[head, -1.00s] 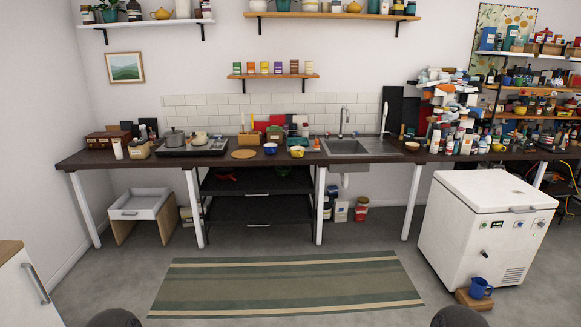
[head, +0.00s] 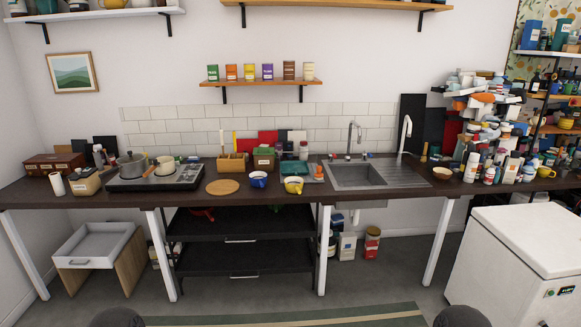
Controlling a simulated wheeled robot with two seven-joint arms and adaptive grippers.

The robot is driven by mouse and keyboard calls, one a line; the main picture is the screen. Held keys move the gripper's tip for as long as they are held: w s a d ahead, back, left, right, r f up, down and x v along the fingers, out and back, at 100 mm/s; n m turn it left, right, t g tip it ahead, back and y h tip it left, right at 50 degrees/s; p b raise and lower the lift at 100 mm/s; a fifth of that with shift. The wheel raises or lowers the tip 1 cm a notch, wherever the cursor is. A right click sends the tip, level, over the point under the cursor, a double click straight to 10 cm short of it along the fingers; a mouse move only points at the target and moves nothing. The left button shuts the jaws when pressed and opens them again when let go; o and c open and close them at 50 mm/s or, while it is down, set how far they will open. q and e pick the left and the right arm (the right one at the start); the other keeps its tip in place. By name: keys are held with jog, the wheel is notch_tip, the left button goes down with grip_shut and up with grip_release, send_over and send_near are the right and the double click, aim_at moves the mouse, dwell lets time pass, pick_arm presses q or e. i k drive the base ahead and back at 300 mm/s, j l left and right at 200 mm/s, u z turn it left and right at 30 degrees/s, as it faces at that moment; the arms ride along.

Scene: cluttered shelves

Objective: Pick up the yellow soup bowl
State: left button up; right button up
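The yellow soup bowl (head: 293,185) stands upright on the dark wooden counter (head: 330,198), near its front edge and left of the sink. It is small and pale inside. A blue bowl (head: 258,179) stands just left of it, and a teal container (head: 292,168) is close behind it. Neither of my grippers is in view; only dark rounded parts, probably of my own body, show at the bottom edge.
The metal sink (head: 357,175) is right of the bowl. A round wooden board (head: 222,187) and a stove (head: 158,177) are to the left. Clutter is piled on the counter's right. A white chest freezer (head: 525,250) stands right; a striped rug (head: 330,315) lies on open floor.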

aim_at(296, 188)
jog(key=i+u, duration=0.1)
jog(key=i, duration=0.9)
jog(key=i+l+u, duration=0.1)
jog(key=i, duration=0.9)
jog(key=l, duration=0.15)
